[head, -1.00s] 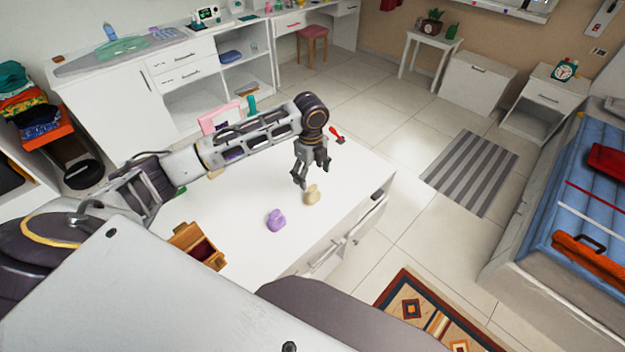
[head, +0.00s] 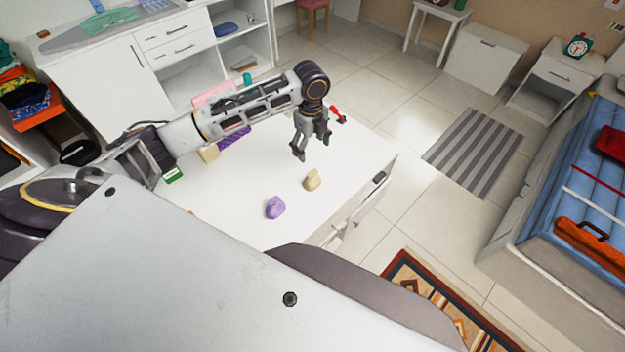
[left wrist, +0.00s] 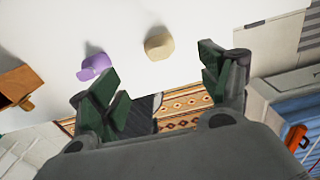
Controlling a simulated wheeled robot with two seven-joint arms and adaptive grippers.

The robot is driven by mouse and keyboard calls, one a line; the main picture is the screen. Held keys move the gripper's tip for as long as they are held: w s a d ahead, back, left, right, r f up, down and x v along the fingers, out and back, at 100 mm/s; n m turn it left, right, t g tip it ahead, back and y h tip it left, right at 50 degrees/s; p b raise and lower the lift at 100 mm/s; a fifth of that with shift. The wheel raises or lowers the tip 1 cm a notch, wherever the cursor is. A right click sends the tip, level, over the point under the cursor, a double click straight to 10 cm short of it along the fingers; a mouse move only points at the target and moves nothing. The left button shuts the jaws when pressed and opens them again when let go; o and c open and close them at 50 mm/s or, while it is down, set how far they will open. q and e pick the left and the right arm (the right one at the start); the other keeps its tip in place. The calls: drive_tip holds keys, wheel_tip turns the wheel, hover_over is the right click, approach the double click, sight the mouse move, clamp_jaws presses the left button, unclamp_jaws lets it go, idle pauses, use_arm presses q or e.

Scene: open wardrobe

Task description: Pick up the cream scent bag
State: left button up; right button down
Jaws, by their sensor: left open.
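The cream scent bag (head: 313,180) stands on the white table (head: 240,180), close to its right edge. It also shows in the left wrist view (left wrist: 159,45), beyond and between the open fingers. A purple scent bag (head: 275,208) stands to its left, and shows in the left wrist view (left wrist: 94,66) too. My left gripper (head: 312,146) hangs open and empty above the table, behind the cream bag in the head view and apart from it. In the left wrist view its green-padded fingers (left wrist: 160,92) are spread wide. My right gripper is in neither view.
An open wooden box (left wrist: 15,88) stands on the table at the left in the wrist view. A red-handled tool (head: 338,114) lies at the table's far corner. Open floor and a striped rug (head: 474,152) lie to the right.

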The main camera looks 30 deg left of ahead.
use_arm(q)
hover_over(312, 173)
drive_tip(key=f, duration=0.7)
drive_tip(key=shift+w+a+f, duration=0.35)
drive_tip(key=shift+w+f, duration=0.05)
drive_tip(key=shift+s+d+f+p, duration=0.1)
drive_tip(key=shift+d+f+p, duration=0.1)
drive_tip(key=shift+f, duration=0.2)
drive_tip(key=shift+s+d+f+p, duration=0.1)
drive_tip(key=shift+f+p, duration=0.05)
drive_tip(key=shift+f, duration=0.25)
drive_tip(key=shift+s+d+f, duration=0.1)
drive_tip(key=shift+s+f, duration=0.05)
drive_tip(key=shift+f, duration=1.7)
drive_tip(key=c, duration=1.1)
